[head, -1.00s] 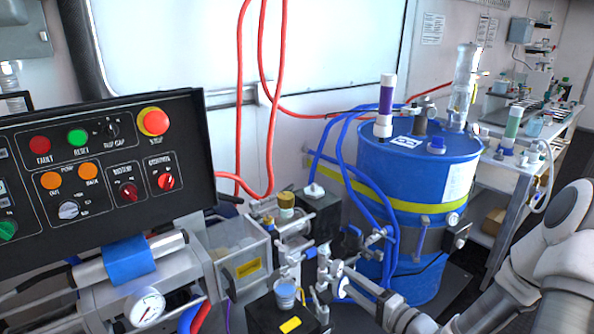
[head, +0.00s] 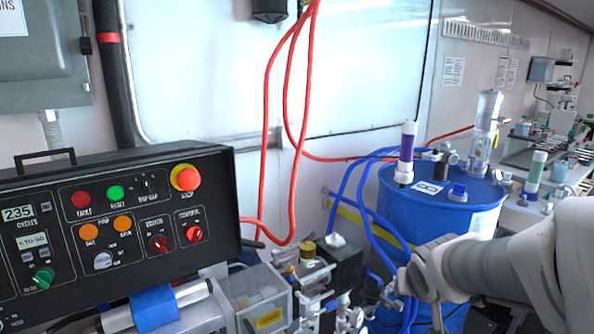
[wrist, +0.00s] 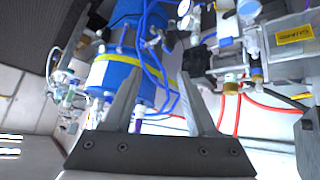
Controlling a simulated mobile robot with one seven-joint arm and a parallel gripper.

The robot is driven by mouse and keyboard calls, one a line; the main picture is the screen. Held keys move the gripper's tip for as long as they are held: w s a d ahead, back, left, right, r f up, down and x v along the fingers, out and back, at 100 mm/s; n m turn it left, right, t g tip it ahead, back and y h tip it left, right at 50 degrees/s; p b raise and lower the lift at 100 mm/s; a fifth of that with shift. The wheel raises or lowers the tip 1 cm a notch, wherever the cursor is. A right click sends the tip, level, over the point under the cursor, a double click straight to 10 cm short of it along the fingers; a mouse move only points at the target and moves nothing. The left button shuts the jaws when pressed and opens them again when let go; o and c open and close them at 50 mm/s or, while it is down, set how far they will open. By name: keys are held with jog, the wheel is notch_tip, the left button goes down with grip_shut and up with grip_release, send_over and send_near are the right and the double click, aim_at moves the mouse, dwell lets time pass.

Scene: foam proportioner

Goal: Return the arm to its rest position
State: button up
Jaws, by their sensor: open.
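My gripper (wrist: 161,76) shows in the wrist view with its two fingers apart and nothing between them. Beyond the fingers are the blue drum and hoses, seen upside down. In the head view my arm (head: 500,268) reaches in from the right edge. Its wrist end is in front of the lower part of the blue drum (head: 445,202), hiding some of it. I cannot tell from the head view whether the arm touches the drum or hoses.
A black control panel (head: 115,225) with buttons and knobs fills the lower left. A clear box (head: 258,292) and fittings stand beside it. Red hoses (head: 266,130) hang in front of the whiteboard. A side bench (head: 525,208) is at the right.

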jog(key=s+a+r+n+g+y+p, duration=0.1)
jog(key=s+a+r, duration=0.2)
jog(key=s, duration=0.6)
jog(key=s+a+r+g+y+p, duration=0.1)
jog(key=s+a+r, duration=0.3)
jog(key=s, duration=0.5)
jog(key=shift+r+n+p, duration=0.4)
jog(key=shift+r, duration=0.35)
jog(key=shift+d, duration=0.1)
